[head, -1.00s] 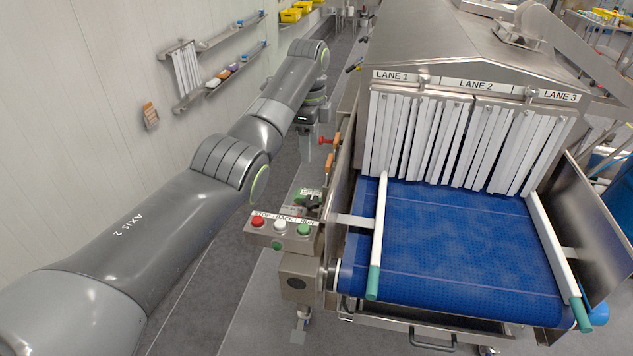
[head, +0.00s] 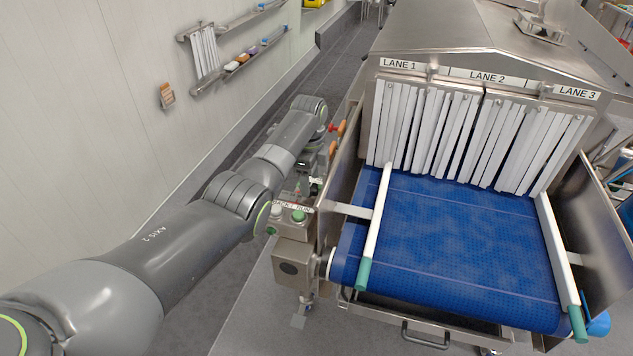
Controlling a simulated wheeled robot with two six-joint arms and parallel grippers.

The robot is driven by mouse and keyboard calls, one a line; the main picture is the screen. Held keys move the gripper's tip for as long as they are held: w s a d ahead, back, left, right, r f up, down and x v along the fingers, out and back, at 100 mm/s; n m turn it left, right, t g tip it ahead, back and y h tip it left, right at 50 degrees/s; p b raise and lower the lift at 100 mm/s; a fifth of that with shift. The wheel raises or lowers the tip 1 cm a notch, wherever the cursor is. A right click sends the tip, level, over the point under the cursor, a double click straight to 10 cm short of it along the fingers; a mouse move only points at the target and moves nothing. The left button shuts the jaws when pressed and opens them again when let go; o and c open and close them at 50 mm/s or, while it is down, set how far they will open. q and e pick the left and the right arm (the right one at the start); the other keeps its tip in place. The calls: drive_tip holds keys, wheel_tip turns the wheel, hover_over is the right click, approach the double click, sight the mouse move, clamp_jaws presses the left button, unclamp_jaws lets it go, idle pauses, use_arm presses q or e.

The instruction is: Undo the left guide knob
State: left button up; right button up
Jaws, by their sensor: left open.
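The left guide rail (head: 375,230) is a white bar with a green end, lying along the left side of the blue belt. A metal bracket (head: 350,210) runs from it to the left side plate. A small dark knob-like part (head: 318,186) shows just outside that plate; it is partly hidden, and I cannot tell whether it is the guide knob. My left gripper (head: 303,184) is open and points down beside the machine, above the button box and close to that dark part. Its fingertips are small and hard to separate from what lies behind. My right gripper is out of view.
Red and orange handles (head: 333,150) stand along the machine's left side. White strip curtains (head: 435,130) close the tunnel mouth. The blue belt (head: 460,250) is empty.

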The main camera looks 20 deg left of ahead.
use_arm(q)
drive_tip(key=shift+f, duration=0.85)
drive_tip(key=shift+s+a, duration=0.1)
drive_tip(key=c, duration=1)
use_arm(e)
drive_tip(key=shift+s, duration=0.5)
